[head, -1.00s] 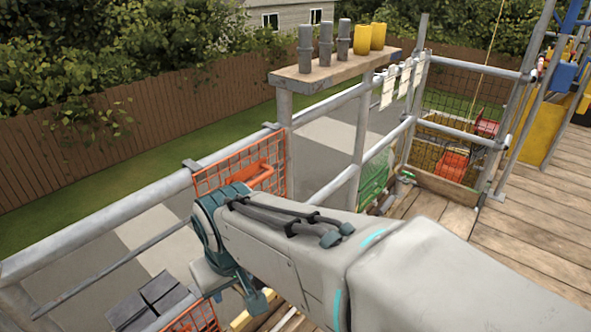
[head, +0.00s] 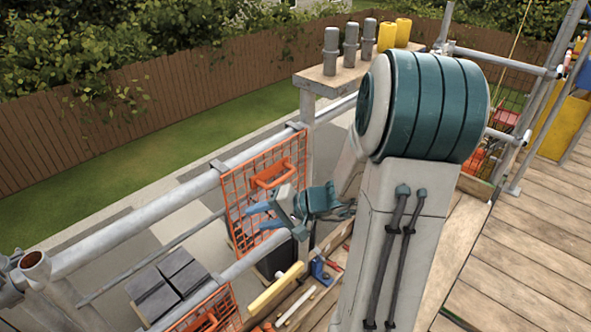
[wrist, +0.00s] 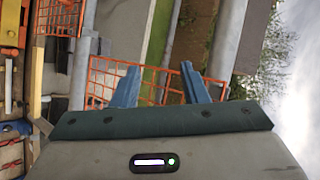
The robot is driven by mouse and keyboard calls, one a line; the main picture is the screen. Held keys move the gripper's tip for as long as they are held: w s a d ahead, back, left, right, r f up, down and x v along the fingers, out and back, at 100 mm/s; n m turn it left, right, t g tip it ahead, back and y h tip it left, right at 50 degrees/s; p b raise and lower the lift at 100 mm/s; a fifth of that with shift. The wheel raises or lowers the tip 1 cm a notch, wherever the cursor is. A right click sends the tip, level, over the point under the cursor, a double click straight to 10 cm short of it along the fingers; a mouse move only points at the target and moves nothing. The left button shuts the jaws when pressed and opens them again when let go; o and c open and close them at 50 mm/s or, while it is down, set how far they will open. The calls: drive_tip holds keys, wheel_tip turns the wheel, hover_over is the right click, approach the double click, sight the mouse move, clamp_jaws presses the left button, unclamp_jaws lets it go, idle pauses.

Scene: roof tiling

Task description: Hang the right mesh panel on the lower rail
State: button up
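An orange mesh panel (head: 240,222) with a thick orange handle (head: 272,174) hangs by grey hooks from the upper rail (head: 150,212) in the head view. A second orange mesh panel (head: 222,306) is at the lower rail (head: 262,248), at the bottom and partly cut off. My gripper (head: 262,215) is in front of the upper panel, its blue fingers apart and pointing left, below the handle. In the wrist view the open fingers (wrist: 160,84) have orange mesh (wrist: 150,92) beyond and between them. Nothing is seen held. I cannot tell whether the fingers touch the mesh.
Dark grey blocks (head: 168,285) are beyond the lower rail. A wooden shelf (head: 318,82) with grey and yellow cylinders stands at the back. The plank deck (head: 530,250) at right is clear.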

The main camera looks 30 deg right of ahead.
sight(281, 179)
drive_tip(key=w+d+m+t+h+p, duration=0.1)
drive_tip(key=w+d+m+t+h, duration=0.15)
drive_tip(key=d, duration=0.45)
drive_tip(key=w+d+m+t+h+p, duration=0.1)
drive_tip(key=w+d+m+t+h, duration=0.1)
drive_tip(key=d+m+t, duration=0.35)
drive_tip(key=shift+n+g, duration=0.6)
drive_tip(key=shift+n, duration=0.2)
drive_tip(key=shift+w+d+b+x, duration=0.1)
drive_tip(key=shift+d+b+x, duration=0.15)
drive_tip(key=shift+b+x, duration=0.9)
drive_tip(key=shift+w+d+b+x, duration=0.1)
drive_tip(key=shift+d+b+x, duration=0.15)
drive_tip(key=shift+x, duration=1.85)
drive_tip(key=shift+d+b+x, duration=0.2)
drive_tip(key=shift+b+x, duration=0.55)
drive_tip(key=shift+x, duration=0.85)
drive_tip(key=shift+f, duration=0.1)
clamp_jaws()
drive_tip(key=shift+r+p, duration=0.95)
drive_tip(key=shift+r, duration=1.6)
drive_tip(key=shift+s, duration=0.1)
drive_tip(key=s+d+b, duration=0.2)
drive_tip(key=s+d, duration=0.1)
drive_tip(key=s, duration=0.6)
drive_tip(key=shift+d+b, duration=0.25)
drive_tip(key=shift+b, duration=0.05)
drive_tip(key=shift+s, duration=0.15)
